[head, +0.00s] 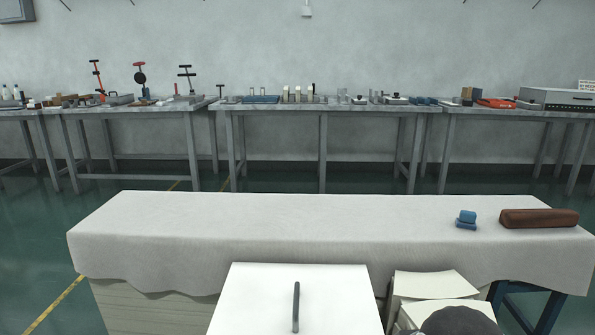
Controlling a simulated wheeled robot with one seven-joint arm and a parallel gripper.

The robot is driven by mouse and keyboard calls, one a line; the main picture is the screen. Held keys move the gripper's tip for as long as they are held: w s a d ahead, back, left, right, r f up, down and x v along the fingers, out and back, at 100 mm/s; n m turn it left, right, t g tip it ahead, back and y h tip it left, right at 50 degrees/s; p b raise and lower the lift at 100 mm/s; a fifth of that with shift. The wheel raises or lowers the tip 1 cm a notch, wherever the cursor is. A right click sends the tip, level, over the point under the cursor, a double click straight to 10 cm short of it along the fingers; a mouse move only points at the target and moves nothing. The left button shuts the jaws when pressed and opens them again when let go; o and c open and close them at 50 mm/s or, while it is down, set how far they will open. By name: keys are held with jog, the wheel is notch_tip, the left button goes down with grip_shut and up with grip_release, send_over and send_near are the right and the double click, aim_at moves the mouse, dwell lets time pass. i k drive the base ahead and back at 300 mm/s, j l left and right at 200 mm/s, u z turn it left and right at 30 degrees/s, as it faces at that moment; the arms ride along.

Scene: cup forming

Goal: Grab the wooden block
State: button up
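A long, reddish-brown block (538,218) lies on the right end of the table covered with a white cloth (280,215). Its long side runs left to right and its edges look rounded; it looks like the wooden block. My gripper is not in view, and nothing is seen touching the block.
A small blue object in two stacked parts (466,220) sits just left of the block. The rest of the cloth is bare. A white panel with a dark upright handle (296,305) stands in front. Grey workbenches (320,106) with tools line the back wall.

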aim_at(553, 217)
jog(key=z, duration=1.3)
jog(key=i+l+z, duration=0.25)
jog(key=z, duration=0.2)
jog(key=i+l+z, duration=0.25)
jog(key=z, duration=0.2)
jog(key=i+z, duration=0.35)
jog(key=z, duration=0.15)
jog(key=i+l+u, duration=0.2)
jog(key=i, duration=0.15)
jog(key=i+u, duration=0.2)
jog(key=i, duration=0.15)
jog(key=i+j+u, duration=0.1)
jog(key=u, duration=0.35)
jog(key=i+u, duration=0.2)
jog(key=u, duration=0.2)
jog(key=i+u, duration=0.15)
jog(key=u, duration=0.3)
jog(key=i+l+u, duration=0.1)
jog(key=u, duration=0.35)
jog(key=i+u, duration=0.5)
jog(key=k, duration=0.05)
